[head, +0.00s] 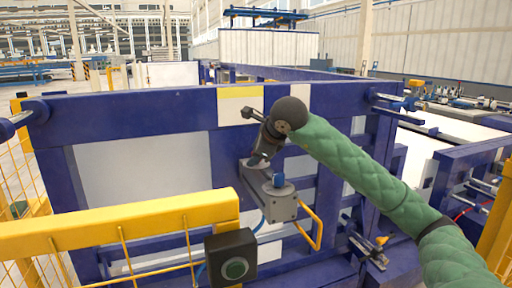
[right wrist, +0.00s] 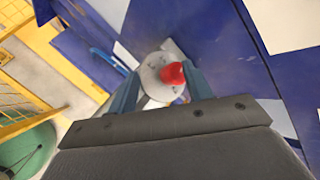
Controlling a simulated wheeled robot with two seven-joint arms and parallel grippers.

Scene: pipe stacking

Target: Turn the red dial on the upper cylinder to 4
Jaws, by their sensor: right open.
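The upper cylinder (right wrist: 152,66) is a pale grey round-topped part on the blue frame. Its red dial (right wrist: 174,75) shows in the right wrist view, between my right gripper's two fingers. My right gripper (right wrist: 161,84) is open, with a finger on each side of the dial. I cannot tell whether either finger touches it. In the head view my right gripper (head: 262,157) is at the upper cylinder (head: 256,165) and hides the red dial. The dial's number cannot be read. My left gripper is not in view.

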